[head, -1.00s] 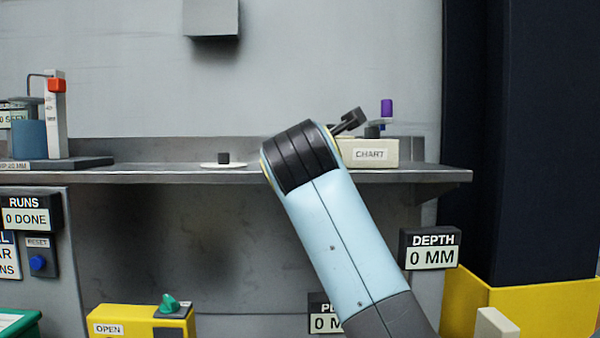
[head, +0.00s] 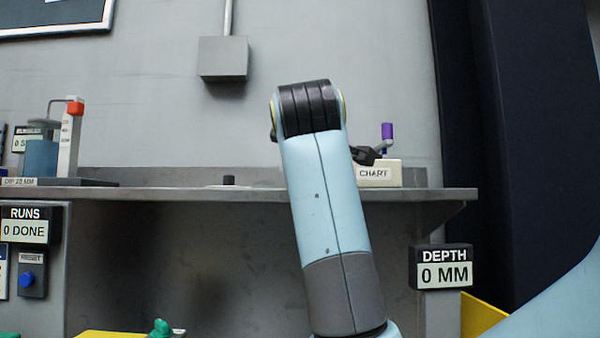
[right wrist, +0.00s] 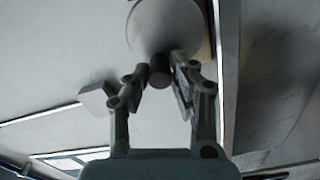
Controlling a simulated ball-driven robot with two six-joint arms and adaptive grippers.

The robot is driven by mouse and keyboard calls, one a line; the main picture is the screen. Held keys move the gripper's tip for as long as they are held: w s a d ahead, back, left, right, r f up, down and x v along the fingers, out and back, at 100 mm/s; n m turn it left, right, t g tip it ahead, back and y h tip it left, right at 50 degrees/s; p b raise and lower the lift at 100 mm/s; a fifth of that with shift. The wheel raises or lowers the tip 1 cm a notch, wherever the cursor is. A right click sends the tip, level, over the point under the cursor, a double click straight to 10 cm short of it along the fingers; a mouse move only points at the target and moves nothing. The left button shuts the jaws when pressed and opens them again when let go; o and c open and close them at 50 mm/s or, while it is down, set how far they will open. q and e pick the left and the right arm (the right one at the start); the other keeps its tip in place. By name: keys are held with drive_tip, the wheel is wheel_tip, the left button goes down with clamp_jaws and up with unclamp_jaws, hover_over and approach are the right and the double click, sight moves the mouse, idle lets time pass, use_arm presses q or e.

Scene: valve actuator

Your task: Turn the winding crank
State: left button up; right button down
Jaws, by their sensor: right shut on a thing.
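In the right wrist view my right gripper (right wrist: 160,77) is shut on a dark round knob (right wrist: 159,72), seen end-on between the fingertips. A pale disc-like surface (right wrist: 165,25) lies just behind the knob. I cannot tell from these frames whether this knob is the winding crank's grip. In the head view a purple upright handle (head: 388,131) stands at the cream box marked CHART (head: 374,173) on the shelf. A dark piece beside that box is partly hidden by my arm; its nature is unclear. My left gripper is not in view.
My arm stands in front of the shelf (head: 150,194) and hides its middle. A small dark knob (head: 229,180) sits on the shelf left of the arm. The DEPTH sign (head: 444,268) reads 0 MM; RUNS (head: 28,224) reads 0 DONE. A grey box (head: 223,58) hangs above.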

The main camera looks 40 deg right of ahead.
drive_tip(key=shift+s+d+r+m+b, duration=0.1)
drive_tip(key=shift+r+m+b, duration=0.15)
drive_tip(key=shift+m+b, duration=0.6)
drive_tip(key=c, duration=1.1)
unclamp_jaws()
drive_tip(key=shift+d, duration=0.1)
drive_tip(key=shift+c, duration=0.2)
drive_tip(key=v, duration=0.7)
drive_tip(key=shift+s, duration=0.2)
